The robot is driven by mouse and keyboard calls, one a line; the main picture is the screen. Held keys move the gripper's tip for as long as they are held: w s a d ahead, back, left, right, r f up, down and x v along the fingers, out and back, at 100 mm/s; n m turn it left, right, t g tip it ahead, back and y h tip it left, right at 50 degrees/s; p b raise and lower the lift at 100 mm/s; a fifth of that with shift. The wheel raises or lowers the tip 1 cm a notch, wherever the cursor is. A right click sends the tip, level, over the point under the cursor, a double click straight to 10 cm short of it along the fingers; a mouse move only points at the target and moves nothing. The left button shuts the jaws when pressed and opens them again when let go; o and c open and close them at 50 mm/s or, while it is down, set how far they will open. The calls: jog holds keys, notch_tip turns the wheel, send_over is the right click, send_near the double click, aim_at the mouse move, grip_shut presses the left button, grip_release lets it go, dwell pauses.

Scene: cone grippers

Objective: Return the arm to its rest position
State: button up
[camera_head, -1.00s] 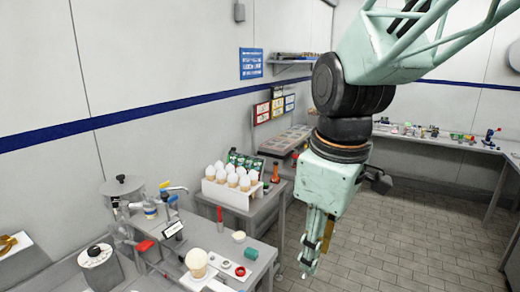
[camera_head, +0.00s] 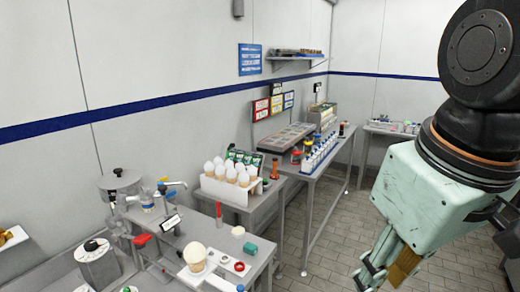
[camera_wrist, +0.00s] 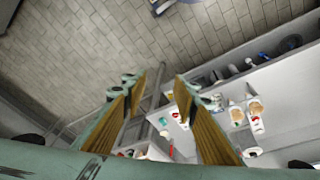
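My gripper (camera_head: 382,268) hangs at the lower right of the head view, over the tiled floor and to the right of the counters. It is pale green with tan finger pads. In the wrist view my gripper (camera_wrist: 166,82) shows its two fingers apart with nothing held between them, so it is open and empty. Behind the fingers, the wrist view shows tiled floor and a counter with small items, out of reach of the fingertips.
A long table with bottles (camera_head: 318,152) runs along the wall. The floor (camera_head: 335,235) between is clear.

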jog(key=s+d+m+b, duration=0.1)
jog(key=s+d+m, duration=0.1)
jog(key=s, duration=0.4)
jog(key=shift+s+d+f+m+t, duration=0.2)
jog(key=shift+f+m+t, duration=0.2)
jog(key=shift+m, duration=0.4)
dwell(1.7)
